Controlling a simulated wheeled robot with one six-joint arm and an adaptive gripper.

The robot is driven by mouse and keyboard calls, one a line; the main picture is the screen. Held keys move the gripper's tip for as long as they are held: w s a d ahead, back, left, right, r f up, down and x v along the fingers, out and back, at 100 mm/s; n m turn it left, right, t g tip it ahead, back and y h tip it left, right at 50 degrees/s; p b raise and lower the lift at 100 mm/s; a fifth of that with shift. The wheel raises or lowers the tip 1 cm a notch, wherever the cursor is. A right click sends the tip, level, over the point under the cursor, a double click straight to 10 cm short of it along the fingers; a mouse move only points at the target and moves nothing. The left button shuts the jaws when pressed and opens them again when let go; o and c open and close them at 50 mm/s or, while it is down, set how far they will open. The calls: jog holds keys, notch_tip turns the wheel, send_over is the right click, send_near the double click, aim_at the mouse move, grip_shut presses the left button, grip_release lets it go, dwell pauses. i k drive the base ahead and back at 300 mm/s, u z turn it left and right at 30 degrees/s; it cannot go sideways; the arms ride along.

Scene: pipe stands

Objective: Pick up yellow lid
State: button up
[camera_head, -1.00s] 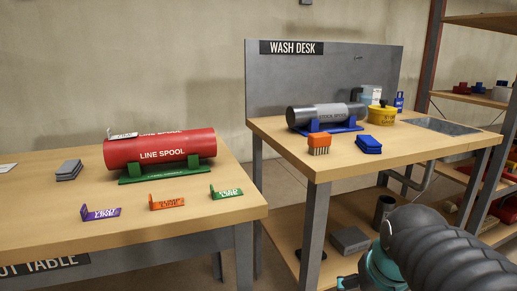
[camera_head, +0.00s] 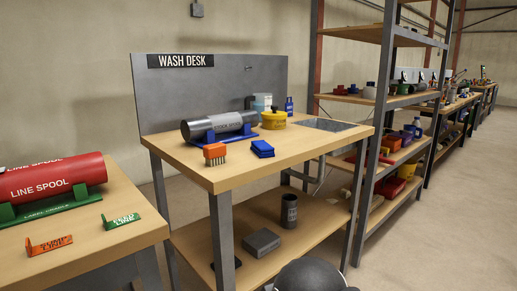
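A yellow round tub or lid (camera_head: 274,121) with a dark knob on top stands on the wash desk (camera_head: 215,170), right of the grey spool on its blue cradle. I cannot tell whether its yellow top is a separate lid. A dark rounded part of my arm shows at the bottom edge, below and in front of the desk. My gripper is out of view.
The grey spool (camera_head: 212,126), an orange brush (camera_head: 215,152), a blue block (camera_head: 262,149) and a blue bottle (camera_head: 289,106) stand on the desk. A red line spool (camera_head: 55,180) lies on the left table. Shelving (camera_head: 365,140) stands at right, with open floor before it.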

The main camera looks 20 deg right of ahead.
aim_at(273, 114)
jog(key=z, duration=2.2)
jog(key=i, duration=1.65)
jog(key=u, duration=3.25)
